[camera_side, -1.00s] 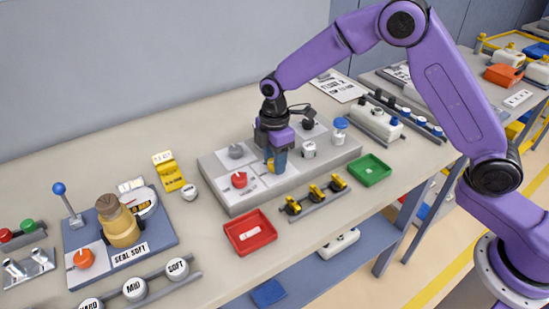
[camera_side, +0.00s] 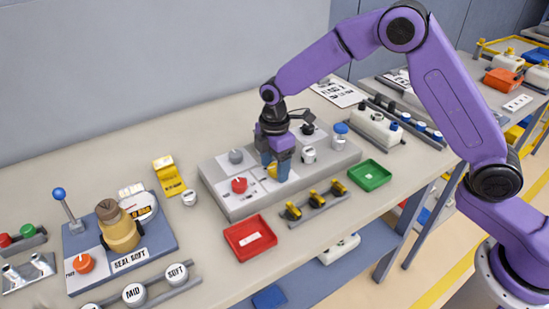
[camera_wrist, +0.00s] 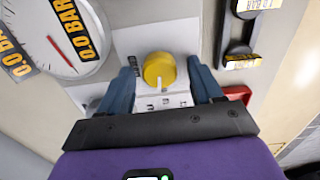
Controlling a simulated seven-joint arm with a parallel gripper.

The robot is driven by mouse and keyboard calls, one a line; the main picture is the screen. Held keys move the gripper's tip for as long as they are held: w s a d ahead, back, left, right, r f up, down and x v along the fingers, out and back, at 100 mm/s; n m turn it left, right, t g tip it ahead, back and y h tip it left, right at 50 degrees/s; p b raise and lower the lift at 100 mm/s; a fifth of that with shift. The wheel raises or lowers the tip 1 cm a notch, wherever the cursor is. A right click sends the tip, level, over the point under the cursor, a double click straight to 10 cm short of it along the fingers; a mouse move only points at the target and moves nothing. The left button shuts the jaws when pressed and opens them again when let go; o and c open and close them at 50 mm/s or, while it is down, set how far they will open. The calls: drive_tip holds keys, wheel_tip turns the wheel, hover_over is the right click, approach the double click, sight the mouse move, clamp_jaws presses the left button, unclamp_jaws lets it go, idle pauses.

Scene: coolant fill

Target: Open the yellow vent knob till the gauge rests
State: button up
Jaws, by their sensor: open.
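The yellow vent knob (camera_wrist: 159,68) sits on a white label plate in the wrist view, with a white mark on its lower edge. My gripper (camera_wrist: 160,66) is open, its two blue fingers on either side of the knob with gaps showing. In the side view my gripper (camera_side: 275,173) points down over the grey panel (camera_side: 228,203) and partly hides the knob. A round white gauge (camera_wrist: 62,38) with a red needle shows at the upper left of the wrist view, with yellow labels reading 0.0 BAR.
A red knob (camera_side: 239,185) is on the panel left of my gripper. A red tray (camera_side: 236,246) and a rack of yellow-and-black pieces (camera_side: 314,197) lie in front. A green tray (camera_side: 370,173) is at the right.

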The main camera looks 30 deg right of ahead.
sight(275, 167)
wheel_tip(275, 167, up, 17)
drive_tip(key=shift+r, duration=0.2)
idle(0.4)
idle(0.3)
drive_tip(key=s+d+f+m, duration=0.2)
drive_tip(key=s+d, duration=0.3)
drive_tip(key=s, duration=0.6)
drive_tip(key=s+d+f+m, duration=0.2)
drive_tip(key=s+d, duration=0.3)
drive_tip(key=s, duration=0.6)
drive_tip(key=s+d+f+m, duration=0.1)
drive_tip(key=s+d, duration=0.4)
drive_tip(key=s, duration=0.7)
drive_tip(key=shift+d+f+m, duration=0.2)
drive_tip(key=shift+f+m, duration=0.2)
drive_tip(key=shift+f, duration=0.35)
